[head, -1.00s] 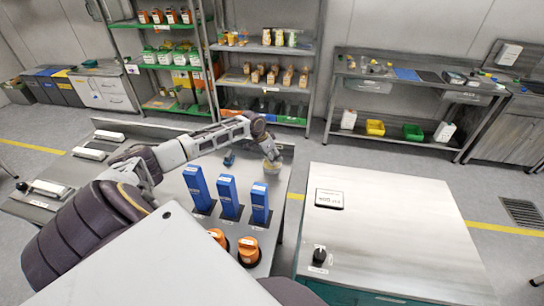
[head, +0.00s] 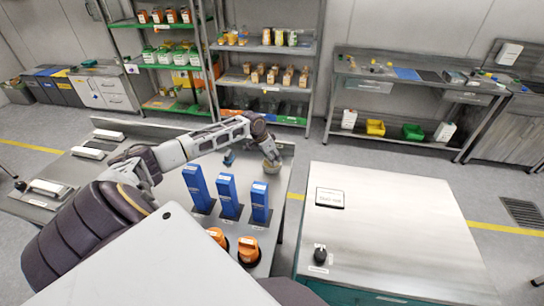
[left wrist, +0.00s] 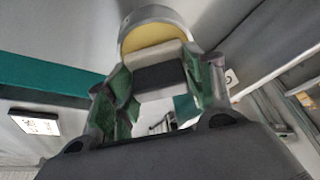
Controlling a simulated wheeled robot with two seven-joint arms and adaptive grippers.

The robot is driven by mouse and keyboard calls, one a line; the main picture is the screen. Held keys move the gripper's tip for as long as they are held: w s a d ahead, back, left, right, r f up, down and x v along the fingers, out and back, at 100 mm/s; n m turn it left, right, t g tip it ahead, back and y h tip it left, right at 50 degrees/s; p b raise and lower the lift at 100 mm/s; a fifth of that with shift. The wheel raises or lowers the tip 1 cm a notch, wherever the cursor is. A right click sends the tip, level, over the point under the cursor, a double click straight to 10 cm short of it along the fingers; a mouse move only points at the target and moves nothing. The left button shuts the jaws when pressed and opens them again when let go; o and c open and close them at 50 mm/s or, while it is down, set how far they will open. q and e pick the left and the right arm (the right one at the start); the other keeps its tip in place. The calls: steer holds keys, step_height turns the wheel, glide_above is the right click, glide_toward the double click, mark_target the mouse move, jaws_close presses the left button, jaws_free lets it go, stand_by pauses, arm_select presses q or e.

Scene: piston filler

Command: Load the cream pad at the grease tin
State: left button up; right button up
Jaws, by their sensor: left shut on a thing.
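The grease tin is a round grey tin (left wrist: 152,14) with a yellow fill, at the top of the left wrist view. In the head view the tin (head: 271,167) is small, at the far right end of the left bench. My left gripper (left wrist: 155,85), with green finger pads, is shut on a dark block with a cream face, the cream pad (left wrist: 158,53). The cream face overlaps the yellow fill in the wrist view; I cannot tell whether they touch. In the head view my left gripper (head: 274,153) is right at the tin and hides the pad. My right gripper is not in view.
Several blue upright boxes (head: 227,195) and orange-capped containers (head: 248,249) stand on the bench nearer me. A small blue item (head: 229,158) is left of the tin. A separate table (head: 400,225) at the right holds a black knob (head: 320,254) and is mostly clear.

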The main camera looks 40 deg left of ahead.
mark_target(272, 153)
arm_select(q)
steer(key=shift+f, duration=0.2)
stand_by(0.4)
steer(key=shift+f, duration=0.3)
stand_by(0.5)
stand_by(0.8)
stand_by(1.0)
steer(key=shift+s+f+p, duration=0.1)
steer(key=shift+f+p, duration=0.05)
steer(key=shift+p, duration=0.2)
stand_by(1.3)
steer(key=shift+r+p, duration=1.3)
steer(key=shift+r, duration=0.05)
steer(key=shift+r+p, duration=0.95)
steer(key=shift+r, duration=1.35)
